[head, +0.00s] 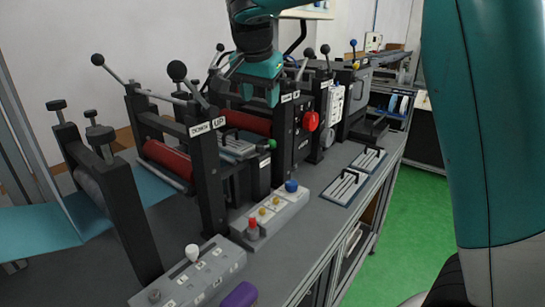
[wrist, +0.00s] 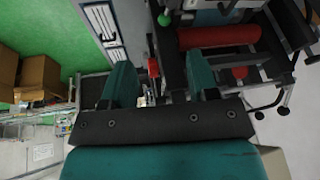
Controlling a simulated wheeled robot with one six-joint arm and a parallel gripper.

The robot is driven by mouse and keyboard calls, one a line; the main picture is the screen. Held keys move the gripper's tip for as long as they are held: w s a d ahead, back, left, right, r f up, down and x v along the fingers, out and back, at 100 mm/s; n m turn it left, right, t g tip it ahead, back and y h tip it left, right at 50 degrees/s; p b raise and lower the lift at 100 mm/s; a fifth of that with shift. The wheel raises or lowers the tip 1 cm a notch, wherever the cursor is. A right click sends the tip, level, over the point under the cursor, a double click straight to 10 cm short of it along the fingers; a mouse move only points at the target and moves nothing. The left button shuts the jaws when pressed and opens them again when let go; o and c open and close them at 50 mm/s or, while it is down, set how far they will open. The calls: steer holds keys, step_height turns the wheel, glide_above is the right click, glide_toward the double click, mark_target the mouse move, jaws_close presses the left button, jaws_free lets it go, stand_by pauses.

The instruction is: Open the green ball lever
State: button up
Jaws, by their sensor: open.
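The green ball lever (head: 272,143) sticks out at the front of the machine line, beside a dark block, in the middle of the head view. Its green ball also shows near the top of the wrist view (wrist: 165,20), beyond the fingers and apart from them. My gripper (head: 259,95) hangs above the machines, higher in the head view than the green ball. In the wrist view its two teal fingers (wrist: 160,78) are spread apart with nothing held between them.
A red roller (head: 168,160), black-ball levers (head: 177,71) and a red knob (head: 310,121) surround the spot. A control box with a blue button (head: 291,186) and slotted plates (head: 345,187) lie on the grey bench. A green floor (head: 410,210) lies right of it.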

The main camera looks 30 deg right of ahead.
steer(key=w+d+m, duration=0.2)
steer(key=m, duration=0.1)
steer(key=b, duration=0.1)
glide_toward(272, 142)
steer(key=shift+m+h, duration=0.3)
steer(key=shift+h, duration=0.1)
steer(key=x, duration=0.9)
steer(key=shift+w+a+f, duration=0.15)
steer(key=shift+a+f, duration=0.05)
steer(key=shift+f, duration=0.2)
steer(key=c, duration=0.9)
